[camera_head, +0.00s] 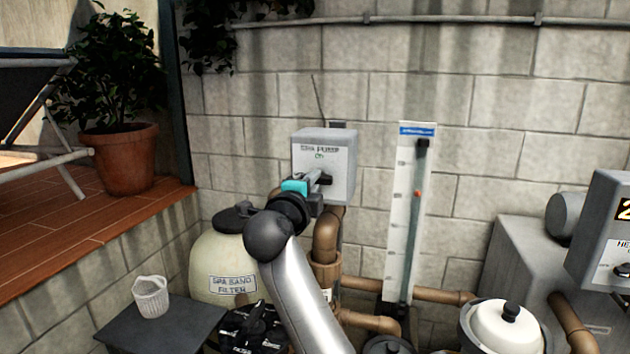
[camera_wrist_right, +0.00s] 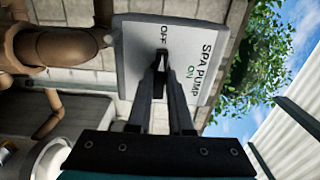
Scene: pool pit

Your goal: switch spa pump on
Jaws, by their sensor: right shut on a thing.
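The spa pump switch box (camera_head: 341,160) is a light grey box on the block wall, with "SPA PUMP" and "ON" readable on its face. It also shows in the right wrist view (camera_wrist_right: 137,54), turned sideways, with "ON" and "OFF" printed around a dark switch handle (camera_wrist_right: 162,59). My right gripper (camera_head: 324,180) is at the lower front of the box. Its fingers (camera_wrist_right: 163,80) are shut on the switch handle. The fingers cover part of the handle, so I cannot tell which mark it points to. My left gripper is not in view.
A tall white flow gauge (camera_head: 405,210) stands right of the box. Brown pipes (camera_head: 327,240) run below it. The spa sand filter (camera_head: 215,262) and a dark side table (camera_head: 180,325) with a white basket (camera_head: 151,296) are at lower left. A grey heater (camera_head: 525,265) stands at right.

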